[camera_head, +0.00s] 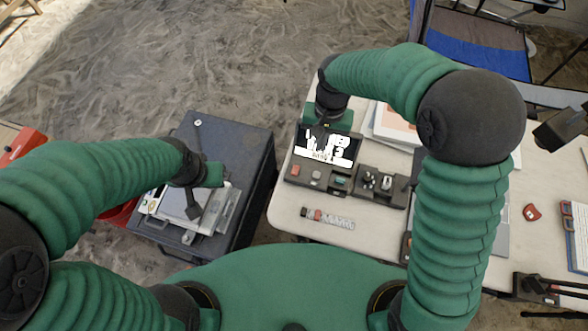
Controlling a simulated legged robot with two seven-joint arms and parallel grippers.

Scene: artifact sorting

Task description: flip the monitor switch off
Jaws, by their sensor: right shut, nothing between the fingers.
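The monitor (345,158) is a small black screen with white shapes on it, near the left side of the pale table. Its dark base has a red part (295,170), a grey round part (316,174) and a green part (340,181) along the front. I cannot tell which part is the switch or how it is set. My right gripper (321,138) is shut and empty at the upper left of the screen, partly covering it. Contact is unclear. My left gripper (194,212) is away to the left, over the dark case; its finger opening is unclear.
The dark case (240,135) left of the table (285,206) carries flat grey items. A dark tray (383,186) with small parts adjoins the monitor base. A small red and grey strip (328,218) lies in front. My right arm hides the table's middle.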

